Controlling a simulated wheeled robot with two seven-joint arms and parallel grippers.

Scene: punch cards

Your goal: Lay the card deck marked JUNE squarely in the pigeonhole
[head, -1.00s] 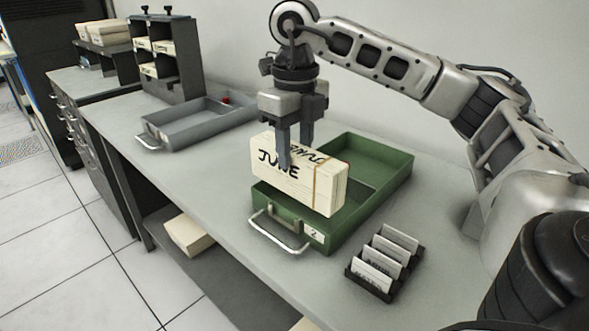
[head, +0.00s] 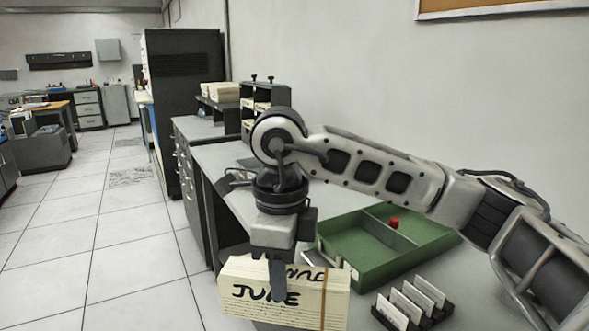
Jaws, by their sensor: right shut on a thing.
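The card deck marked JUNE (head: 315,303) is a cream block with black lettering and a band near its right end. It is at the bottom of the head view, in front of the green tray. My right gripper (head: 278,278) is shut on the deck from above; a finger crosses its lettered face. The deck looks held up, its lower edge near the picture's bottom. A dark pigeonhole rack (head: 246,110) stands at the far end of the bench, its lower part hidden by my right arm. My left gripper is out of view.
The green tray (head: 345,268) has a divider and a red knob (head: 393,222). A small black holder with several upright cards (head: 412,303) stands right of the deck. Pale stacks (head: 219,90) sit beside the rack. Floor left of the bench is clear.

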